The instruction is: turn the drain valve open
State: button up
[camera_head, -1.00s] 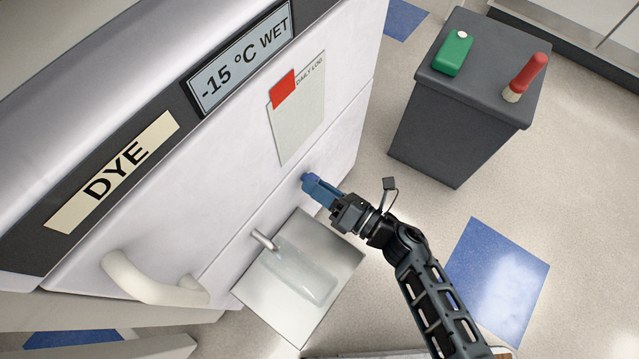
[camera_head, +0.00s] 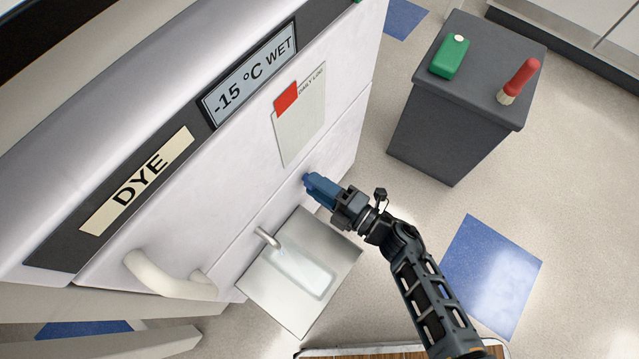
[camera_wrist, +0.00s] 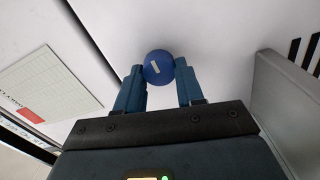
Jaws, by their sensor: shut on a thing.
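The drain valve is a round blue knob (camera_wrist: 158,68) with a short pale mark on its face, on the white front of the machine. My gripper (camera_wrist: 160,80) is shut on it, one blue finger on each side in the wrist view. In the head view my gripper (camera_head: 314,186) reaches the lower front panel, and its fingers mostly hide the knob. A metal drain spout (camera_head: 267,238) sticks out of the panel to the left. Below it is a shiny metal tray (camera_head: 262,290) with a clear, glassy rectangular shape on it.
The white machine (camera_head: 235,180) bears a DYE label, a "-15 °C WET" display, a daily log sheet (camera_head: 300,130) and a curved handle (camera_head: 165,277). A dark cabinet (camera_head: 440,130) stands right, carrying a green object (camera_head: 450,56) and a red-handled brush (camera_head: 520,80). Floor between is clear.

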jog(key=shift+m, duration=0.4)
jog(key=o, duration=1)
jog(key=shift+o, duration=0.2)
jog(key=p+v, duration=0.1)
jog(key=v, duration=0.6)
jog(key=shift+s+d, duration=0.25)
jog(key=shift+d, duration=0.1)
